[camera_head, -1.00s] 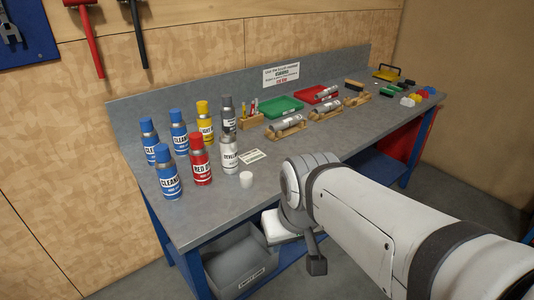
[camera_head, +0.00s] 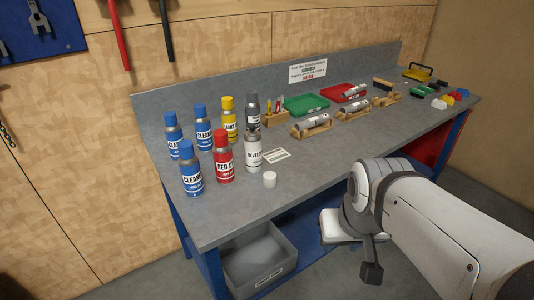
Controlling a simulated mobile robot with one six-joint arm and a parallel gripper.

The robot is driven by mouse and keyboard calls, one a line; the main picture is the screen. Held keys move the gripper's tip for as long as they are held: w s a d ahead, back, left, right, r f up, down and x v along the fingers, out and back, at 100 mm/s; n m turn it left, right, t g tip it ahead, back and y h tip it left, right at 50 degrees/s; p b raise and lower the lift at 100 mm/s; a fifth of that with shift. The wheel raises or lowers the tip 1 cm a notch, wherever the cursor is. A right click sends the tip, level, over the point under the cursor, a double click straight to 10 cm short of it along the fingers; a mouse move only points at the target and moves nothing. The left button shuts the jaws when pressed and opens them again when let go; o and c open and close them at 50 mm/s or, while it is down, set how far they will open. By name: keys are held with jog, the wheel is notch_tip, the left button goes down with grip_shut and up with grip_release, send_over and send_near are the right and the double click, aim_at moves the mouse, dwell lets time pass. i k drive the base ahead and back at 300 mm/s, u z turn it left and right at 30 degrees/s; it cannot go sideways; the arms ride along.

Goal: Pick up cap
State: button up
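A small white cap (camera_head: 270,180) stands on the grey workbench (camera_head: 330,172), near its front edge. It is just right of and in front of a white spray can (camera_head: 253,152) marked as developer, whose top shows bare metal. My arm comes in from the lower right. At its end a dark finger-like part of my gripper (camera_head: 371,272) points down, in front of the bench and apart from the cap. The rest of my gripper is hidden behind the arm, so its opening does not show. Nothing touches the cap.
Several blue-capped cleaner cans (camera_head: 191,168), a red can (camera_head: 223,157) and a yellow-capped can (camera_head: 228,118) stand left of the cap. Green (camera_head: 306,104) and red (camera_head: 343,93) trays and metal parts on wooden cradles (camera_head: 311,127) stand farther right.

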aim_at(269, 178)
jog(key=i, duration=0.95)
jog(key=z, duration=0.05)
